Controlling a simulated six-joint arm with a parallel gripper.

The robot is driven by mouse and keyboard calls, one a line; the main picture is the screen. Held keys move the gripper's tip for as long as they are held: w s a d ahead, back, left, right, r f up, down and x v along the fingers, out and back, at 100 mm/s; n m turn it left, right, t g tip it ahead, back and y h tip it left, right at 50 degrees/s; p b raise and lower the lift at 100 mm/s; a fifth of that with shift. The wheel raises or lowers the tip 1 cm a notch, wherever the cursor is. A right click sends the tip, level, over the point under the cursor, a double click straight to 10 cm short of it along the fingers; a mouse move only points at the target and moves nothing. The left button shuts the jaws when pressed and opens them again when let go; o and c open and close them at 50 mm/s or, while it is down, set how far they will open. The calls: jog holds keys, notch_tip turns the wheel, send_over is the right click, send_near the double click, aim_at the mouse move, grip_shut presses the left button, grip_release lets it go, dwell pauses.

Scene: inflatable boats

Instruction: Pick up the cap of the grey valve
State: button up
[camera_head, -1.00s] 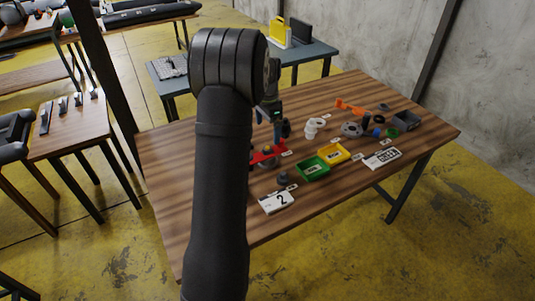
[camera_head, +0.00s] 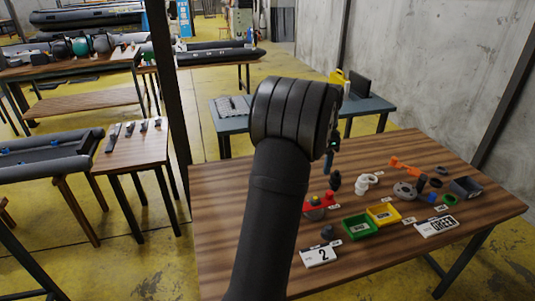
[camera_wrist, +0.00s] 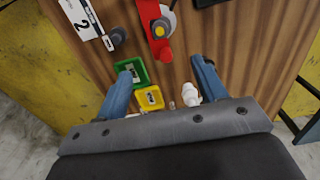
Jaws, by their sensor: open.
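I cannot tell for sure which piece is the cap of the grey valve. A small dark grey piece (camera_head: 327,232) stands beside the white "2" card; it also shows in the wrist view (camera_wrist: 118,36). A larger grey round piece (camera_head: 404,191) lies toward the table's right side. A red holder (camera_wrist: 163,42) carries a grey and yellow round part (camera_wrist: 160,28). My gripper (camera_wrist: 163,70) is open and empty, its two blue fingers apart above the table. In the head view it is partly hidden behind my arm.
A green bin (camera_head: 360,227) and a yellow bin (camera_head: 382,216) stand mid-table. White fittings (camera_head: 365,184), an orange tool (camera_head: 404,166) and a grey box (camera_head: 465,188) are behind and right. The "2" card (camera_head: 319,256) and "GREEN" card (camera_head: 436,226) lie at the front.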

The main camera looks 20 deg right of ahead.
jog(key=s+f, duration=0.3)
jog(key=s, duration=0.7)
send_over(329, 227)
jog(key=f, duration=1.1)
jog(key=shift+w+a+f, duration=0.1)
jog(key=shift+w+f, duration=0.15)
jog(key=shift+f, duration=0.15)
jog(key=shift+s+f, duration=0.2)
jog(key=shift+f, duration=2.7)
jog(key=shift+c, duration=0.5)
jog(key=c, duration=1)
jog(key=shift+r, duration=0.1)
